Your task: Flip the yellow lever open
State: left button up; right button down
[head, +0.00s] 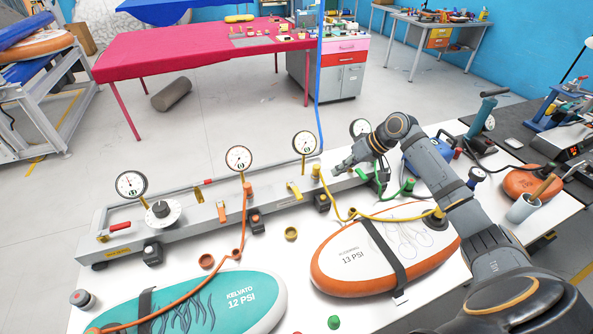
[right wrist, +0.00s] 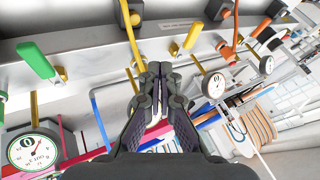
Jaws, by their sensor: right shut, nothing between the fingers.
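The yellow lever (head: 294,190) sits on the front of the long grey manifold bar, below a gauge. In the right wrist view the yellow lever (right wrist: 192,33) stands at a slant on the bar, above and to the right of the fingertips. My right gripper (head: 339,169) is to the right of the lever in the head view, apart from it and past the yellow hose fitting (head: 316,171). In the right wrist view the gripper (right wrist: 160,70) has its fingers together with nothing between them. My left gripper is not in view.
A green lever (right wrist: 35,60) and an orange lever (right wrist: 230,22) flank the yellow one on the bar. Pressure gauges (head: 304,143) stand along its back. A yellow hose (head: 385,218) crosses to the orange-edged board (head: 328,283). A teal board (head: 262,290) lies at front left.

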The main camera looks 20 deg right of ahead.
aim_at(295, 189)
pick_arm(q)
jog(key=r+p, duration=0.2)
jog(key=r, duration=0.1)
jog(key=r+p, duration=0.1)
jog(key=p, duration=0.1)
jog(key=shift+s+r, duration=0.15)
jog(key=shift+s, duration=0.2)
pick_arm(e)
jog(key=w+a+f, duration=0.3)
jog(key=a+f, duration=0.4)
jog(key=a, duration=0.1)
jog(key=shift+a, duration=0.3)
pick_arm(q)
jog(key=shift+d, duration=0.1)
pick_arm(e)
jog(key=shift+f, duration=0.15)
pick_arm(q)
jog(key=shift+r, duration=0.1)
